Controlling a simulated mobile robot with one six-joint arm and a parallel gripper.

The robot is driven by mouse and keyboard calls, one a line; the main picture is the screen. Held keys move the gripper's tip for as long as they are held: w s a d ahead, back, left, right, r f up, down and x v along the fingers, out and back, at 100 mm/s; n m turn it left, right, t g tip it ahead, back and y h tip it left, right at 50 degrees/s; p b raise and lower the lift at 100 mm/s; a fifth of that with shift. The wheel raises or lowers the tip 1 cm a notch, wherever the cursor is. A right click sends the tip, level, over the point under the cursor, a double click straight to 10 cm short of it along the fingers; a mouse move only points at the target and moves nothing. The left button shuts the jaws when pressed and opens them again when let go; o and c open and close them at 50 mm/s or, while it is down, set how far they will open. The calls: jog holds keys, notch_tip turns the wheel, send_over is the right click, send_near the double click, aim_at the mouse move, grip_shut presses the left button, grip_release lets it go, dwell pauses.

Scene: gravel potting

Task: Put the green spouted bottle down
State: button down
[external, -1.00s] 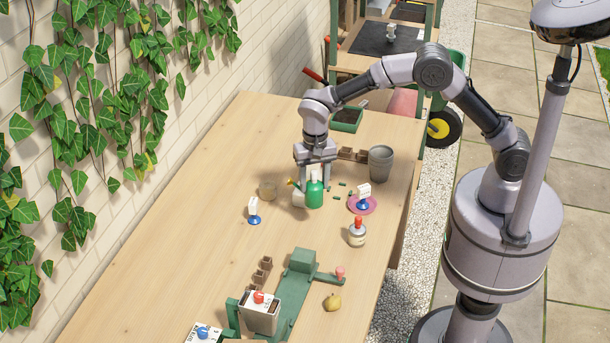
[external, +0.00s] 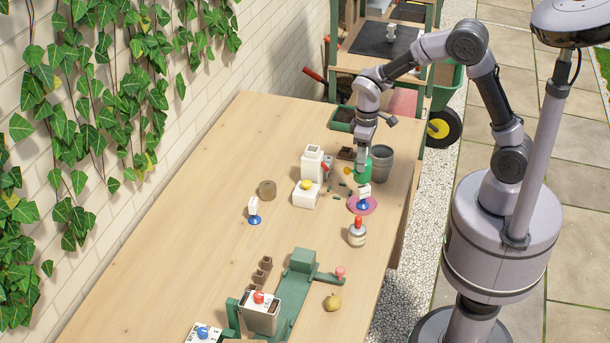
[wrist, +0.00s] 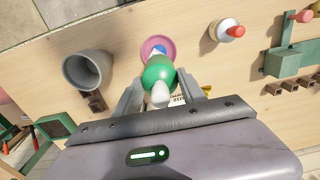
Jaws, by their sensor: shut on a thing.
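The green spouted bottle (external: 364,172) is held in my gripper (external: 361,160) near the right side of the table, left of the grey pot. Its orange-yellow spout (external: 347,171) points left in the external view. In the wrist view the green bottle (wrist: 157,73) sits between both fingers of my gripper (wrist: 158,82), with its pale top toward the camera. The gripper is shut on it. The fingers hide part of the bottle in the external view, and I cannot tell whether its base touches the table.
The grey pot (external: 382,158) stands close on the right. A pink saucer (external: 372,208) with a blue-based label marker lies in front. A white container (external: 312,165) and a white box with a yellow knob (external: 304,197) stand left.

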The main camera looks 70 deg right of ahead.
aim_at(371, 166)
jog(key=shift+w+d, duration=0.45)
jog(key=shift+d, duration=0.35)
jog(key=shift+n, duration=0.7)
jog(key=s+a+p, duration=0.3)
jog(key=a, duration=0.1)
jog(key=shift+s+f, duration=0.3)
jog(key=shift+f, duration=0.05)
notch_tip(371, 166, down, 4)
jog(key=a+b, duration=0.2)
jog(key=b, duration=0.1)
jog(key=w+a+r+m+p, duration=0.2)
jog(key=w+a+m, duration=0.5)
jog(key=w, duration=0.3)
jog(key=w+a+r+m+p, duration=0.1)
jog(key=w+a+r+m, duration=0.1)
jog(key=w+a+m, duration=0.6)
jog(key=shift+n, duration=0.6)
jog(key=f+b, duration=0.1)
jog(key=f, duration=0.2)
jog(key=w+d+f+b, duration=0.1)
jog(key=f, duration=0.2)
jog(key=f+b, duration=0.1)
jog(key=f, duration=0.3)
jog(key=shift+w+d+f, duration=0.1)
jog(key=shift+w+d, duration=0.05)
